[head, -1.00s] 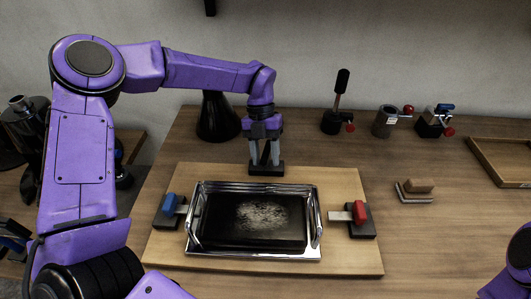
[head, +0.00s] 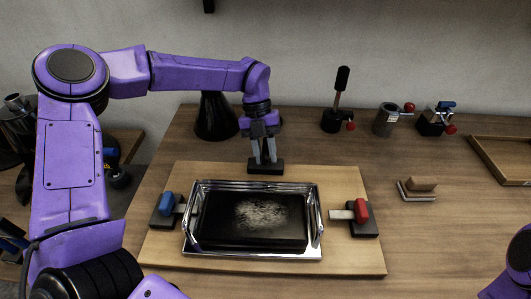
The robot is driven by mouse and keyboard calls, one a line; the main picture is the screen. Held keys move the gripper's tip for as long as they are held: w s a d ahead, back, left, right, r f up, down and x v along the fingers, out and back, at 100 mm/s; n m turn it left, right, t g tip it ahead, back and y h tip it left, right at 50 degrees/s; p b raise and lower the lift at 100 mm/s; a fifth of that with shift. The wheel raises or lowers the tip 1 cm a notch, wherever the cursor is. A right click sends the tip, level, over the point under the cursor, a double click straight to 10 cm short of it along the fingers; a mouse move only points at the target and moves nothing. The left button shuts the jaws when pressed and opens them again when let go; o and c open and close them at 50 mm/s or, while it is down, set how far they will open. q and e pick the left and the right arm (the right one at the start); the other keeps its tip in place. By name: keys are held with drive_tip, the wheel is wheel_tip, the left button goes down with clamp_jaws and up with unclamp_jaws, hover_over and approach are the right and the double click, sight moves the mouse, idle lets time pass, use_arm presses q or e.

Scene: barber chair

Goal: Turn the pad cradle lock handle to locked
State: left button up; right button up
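The pad cradle is a shiny metal frame (head: 317,195) around a black pad (head: 225,210) with a pale scuffed patch, on a light wooden board. A blue handle (head: 168,203) sits on a dark block at its left, and a red handle (head: 361,210) on a dark block at its right. A third dark block (head: 265,168) is behind the frame; any handle on it cannot be made out. My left gripper (head: 264,160) points down at this third block, its two grey fingers apart. Contact cannot be told. My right gripper is out of view; only purple arm shows at lower right.
Behind stand a black cone (head: 214,118), a dark-handled tool (head: 341,90), a metal cup (head: 388,120) and a device with blue and red parts (head: 433,122). A brush-like block (head: 419,188) and wooden tray (head: 497,160) are at right. The table's right front is clear.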

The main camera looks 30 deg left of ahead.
use_arm(q)
drive_tip(key=shift+o, duration=0.7)
drive_tip(key=v, duration=1)
drive_tip(key=shift+a+r+b, duration=0.2)
drive_tip(key=shift+b, duration=0.15)
